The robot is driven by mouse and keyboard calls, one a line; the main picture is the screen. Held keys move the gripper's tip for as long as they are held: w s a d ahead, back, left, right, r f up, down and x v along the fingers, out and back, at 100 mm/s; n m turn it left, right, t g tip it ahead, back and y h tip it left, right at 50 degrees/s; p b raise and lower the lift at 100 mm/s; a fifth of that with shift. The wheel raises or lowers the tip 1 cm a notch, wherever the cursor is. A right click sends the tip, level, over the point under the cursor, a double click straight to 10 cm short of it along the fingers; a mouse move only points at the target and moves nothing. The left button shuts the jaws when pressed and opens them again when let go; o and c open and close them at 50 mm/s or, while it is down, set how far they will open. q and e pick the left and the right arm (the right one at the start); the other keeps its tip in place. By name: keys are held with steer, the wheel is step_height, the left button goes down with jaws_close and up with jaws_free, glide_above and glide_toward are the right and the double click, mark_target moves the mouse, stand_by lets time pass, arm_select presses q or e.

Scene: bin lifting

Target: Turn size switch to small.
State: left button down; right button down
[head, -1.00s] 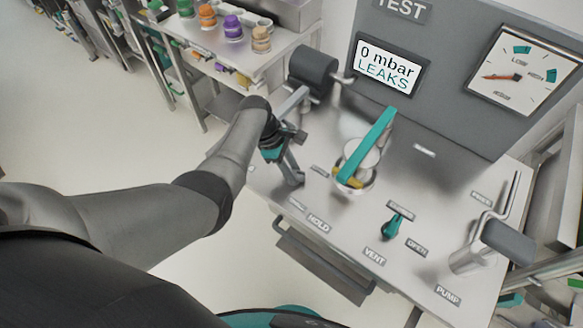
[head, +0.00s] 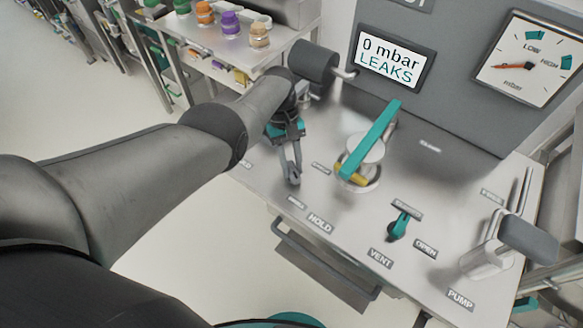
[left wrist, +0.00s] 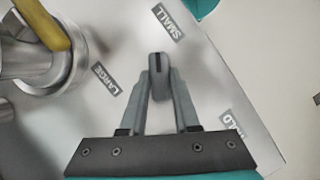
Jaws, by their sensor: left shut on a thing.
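My left gripper (head: 291,178) points down at the panel's near left part, its fingers shut. The SMALL label (left wrist: 168,22) lies beyond the fingertips, a little to the right. The LARGE label (left wrist: 104,78) lies to the left. In the head view the small label (head: 297,202) is just in front of the gripper and the large label (head: 321,168) is to its right. My right gripper is not in view.
A chamber with a teal bar (head: 370,138) and yellow part (head: 350,174) stands right of the gripper. A teal switch (head: 398,227) and a grey-handled lever (head: 527,240) are farther right. The screen (head: 391,60) reads 0 mbar LEAKS. A grey cylinder (head: 313,60) is behind my wrist.

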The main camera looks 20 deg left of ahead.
arm_select(q)
steer(key=shift+m+g+y+b, duration=0.35)
steer(key=shift+m+b, duration=0.25)
steer(key=shift+m, duration=0.5)
steer(key=c, duration=0.6)
jaws_free()
steer(key=shift+c, duration=0.2)
steer(key=v, duration=1.5)
steer(key=shift+d+r, duration=0.2)
